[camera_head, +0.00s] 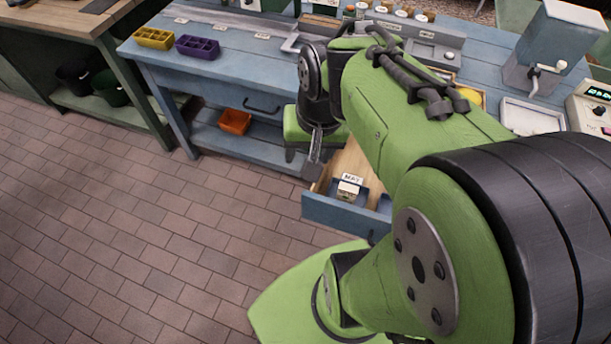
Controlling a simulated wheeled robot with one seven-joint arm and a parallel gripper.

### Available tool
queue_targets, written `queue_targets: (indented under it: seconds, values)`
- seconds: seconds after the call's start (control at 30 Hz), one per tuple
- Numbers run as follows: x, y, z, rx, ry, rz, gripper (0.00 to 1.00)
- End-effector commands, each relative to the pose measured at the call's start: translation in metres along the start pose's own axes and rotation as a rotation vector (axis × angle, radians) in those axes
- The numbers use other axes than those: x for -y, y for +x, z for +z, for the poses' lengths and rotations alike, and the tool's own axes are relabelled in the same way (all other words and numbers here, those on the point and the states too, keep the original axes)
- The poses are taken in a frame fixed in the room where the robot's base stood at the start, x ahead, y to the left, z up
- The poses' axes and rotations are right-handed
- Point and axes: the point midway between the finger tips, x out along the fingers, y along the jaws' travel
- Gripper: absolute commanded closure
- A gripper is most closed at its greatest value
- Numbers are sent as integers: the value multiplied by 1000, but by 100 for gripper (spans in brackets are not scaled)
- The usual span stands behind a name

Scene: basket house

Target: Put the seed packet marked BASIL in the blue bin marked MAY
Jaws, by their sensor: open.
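A drawer (335,215) of the blue bench is pulled open. In it stands a blue bin (363,194) with a white label that reads MAY (352,180). A small pale packet (347,191) with a dark patch lies at the MAY bin, seemingly inside it; I cannot read its print, so I cannot tell if it is BASIL. My gripper (304,164) is open and appears empty, just above and left of the packet, near the drawer's left side. My arm hides the drawer's right part and back.
A blue bench (240,75) carries yellow (154,38) and purple (198,46) trays at left. An orange bin (235,121) stands on its lower shelf. A grey mill (555,45), white tray (532,116) and scale (592,105) are at right. The brick floor at left is clear.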

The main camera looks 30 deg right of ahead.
Motion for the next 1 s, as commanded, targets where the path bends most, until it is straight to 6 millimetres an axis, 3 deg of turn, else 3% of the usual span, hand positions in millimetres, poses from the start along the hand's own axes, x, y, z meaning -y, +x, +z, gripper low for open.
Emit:
queue_targets:
  seconds: [0.1, 0.2, 0.3, 0.6, 0.83, 1.0]
  values:
    - [17, -34, 42, -156, -272, -13, 43]
    - [17, -47, 66, -241, -420, -34, 43]
    - [16, -51, 77, -282, -493, -48, 43]
    - [16, -54, 78, -289, -505, -50, 43]
    - [22, -103, 69, -289, -504, -50, 43]
    - [22, -101, 69, -289, -504, -50, 43]
